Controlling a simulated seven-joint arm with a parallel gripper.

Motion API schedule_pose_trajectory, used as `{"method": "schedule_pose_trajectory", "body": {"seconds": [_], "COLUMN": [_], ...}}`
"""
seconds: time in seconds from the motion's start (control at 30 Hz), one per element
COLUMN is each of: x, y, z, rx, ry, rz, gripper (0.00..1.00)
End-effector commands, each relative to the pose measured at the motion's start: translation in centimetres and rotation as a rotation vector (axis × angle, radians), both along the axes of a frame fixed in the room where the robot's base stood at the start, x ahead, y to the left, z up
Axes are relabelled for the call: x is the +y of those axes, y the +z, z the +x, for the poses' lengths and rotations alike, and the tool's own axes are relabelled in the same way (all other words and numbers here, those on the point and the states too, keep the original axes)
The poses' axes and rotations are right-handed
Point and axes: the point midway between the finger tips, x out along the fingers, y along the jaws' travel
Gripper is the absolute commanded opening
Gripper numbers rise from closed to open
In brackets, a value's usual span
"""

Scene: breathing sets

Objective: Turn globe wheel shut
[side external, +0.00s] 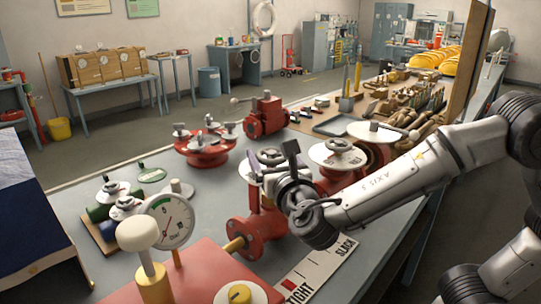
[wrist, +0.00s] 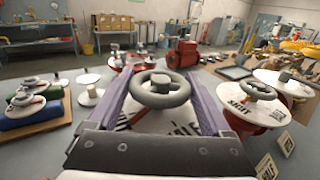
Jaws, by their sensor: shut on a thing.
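A dark grey handwheel (wrist: 160,90) sits between the two purple fingers of my gripper (wrist: 158,76) in the wrist view. A white plate with partly hidden dark lettering lies under the wheel. My gripper is shut on the wheel's rim from both sides. In the side view the wheel (side external: 270,156) shows at the end of my arm, above a red valve body (side external: 252,232). A purple finger reaches down in front of it. The wheel's stem and part of the plate are hidden by my gripper.
A second red valve with a white plate (wrist: 262,96) and wheel stands close on the right. A pressure gauge (side external: 172,221) and a white-knobbed post (side external: 138,233) stand at the front left. A TIGHT/SLACK strip (side external: 322,266) lies beside the valve. A red flanged piece (side external: 205,150) stands behind.

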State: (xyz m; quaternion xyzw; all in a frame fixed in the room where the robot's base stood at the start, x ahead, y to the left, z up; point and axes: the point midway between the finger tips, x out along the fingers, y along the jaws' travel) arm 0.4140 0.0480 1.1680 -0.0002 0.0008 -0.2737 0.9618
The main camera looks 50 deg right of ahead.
Motion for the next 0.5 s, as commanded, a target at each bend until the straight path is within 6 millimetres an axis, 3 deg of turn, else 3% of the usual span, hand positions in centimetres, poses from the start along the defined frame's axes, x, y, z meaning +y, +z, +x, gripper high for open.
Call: {"method": "schedule_pose_trajectory", "body": {"seconds": [0.5], "x": [-0.01], "y": [0.05], "z": [-0.04], "rx": [-0.002], "ry": [-0.359], "rz": [-0.002], "gripper": [0.28]}}
